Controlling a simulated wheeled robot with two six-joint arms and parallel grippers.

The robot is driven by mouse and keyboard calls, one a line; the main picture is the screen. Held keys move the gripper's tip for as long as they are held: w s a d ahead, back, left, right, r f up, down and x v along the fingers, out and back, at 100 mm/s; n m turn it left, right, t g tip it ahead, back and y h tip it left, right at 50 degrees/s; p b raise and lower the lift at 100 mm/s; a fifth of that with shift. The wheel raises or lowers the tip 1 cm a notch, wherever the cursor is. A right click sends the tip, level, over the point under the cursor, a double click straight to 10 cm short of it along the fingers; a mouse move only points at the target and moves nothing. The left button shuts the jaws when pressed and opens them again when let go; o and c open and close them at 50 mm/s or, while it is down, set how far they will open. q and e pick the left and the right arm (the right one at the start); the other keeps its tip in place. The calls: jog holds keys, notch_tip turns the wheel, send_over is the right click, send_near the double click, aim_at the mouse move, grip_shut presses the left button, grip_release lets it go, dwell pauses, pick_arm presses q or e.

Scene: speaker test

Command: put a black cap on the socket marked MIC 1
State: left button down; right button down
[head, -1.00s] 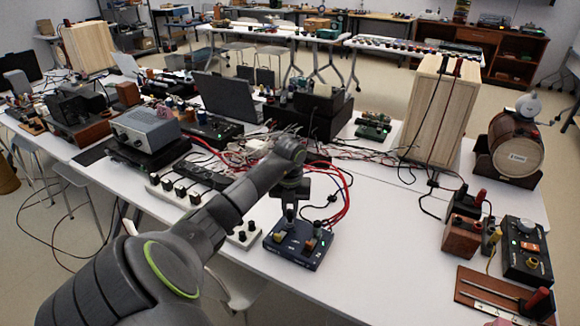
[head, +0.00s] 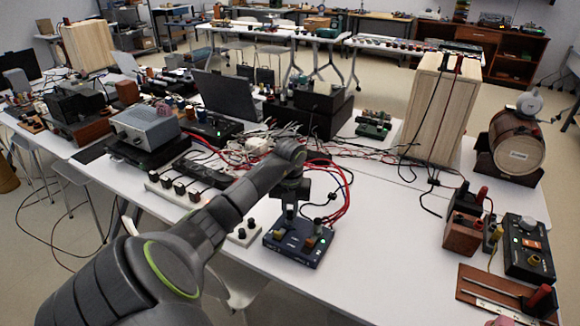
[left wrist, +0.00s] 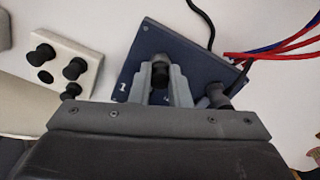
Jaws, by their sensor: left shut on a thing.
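A dark blue box (head: 272,243) with sockets and plugs on its top stands near the table's front edge. It also shows in the left wrist view (left wrist: 135,60). My left gripper (head: 290,211) is over the box, pointing down. In the left wrist view its fingers (left wrist: 160,82) are shut on a black cap (left wrist: 161,72), close over the box top. I cannot tell whether the cap touches a socket. The MIC 1 marking is not readable. A white block (left wrist: 45,88) with several black caps lies left of the box. My right gripper is not in view.
Red, blue and black cables (head: 343,190) run behind the box. A black plug (left wrist: 217,95) stands on the box right of the fingers. A white strip with black plugs (head: 175,188) lies to the left.

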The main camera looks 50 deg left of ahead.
pick_arm(q)
jog(key=shift+f, duration=0.25)
jog(key=c, duration=1.3)
grip_release()
jog(key=shift+r, duration=0.15)
jog(key=shift+r+p, duration=2.55)
jog(key=shift+r, duration=1.15)
jog(key=shift+f, duration=0.1)
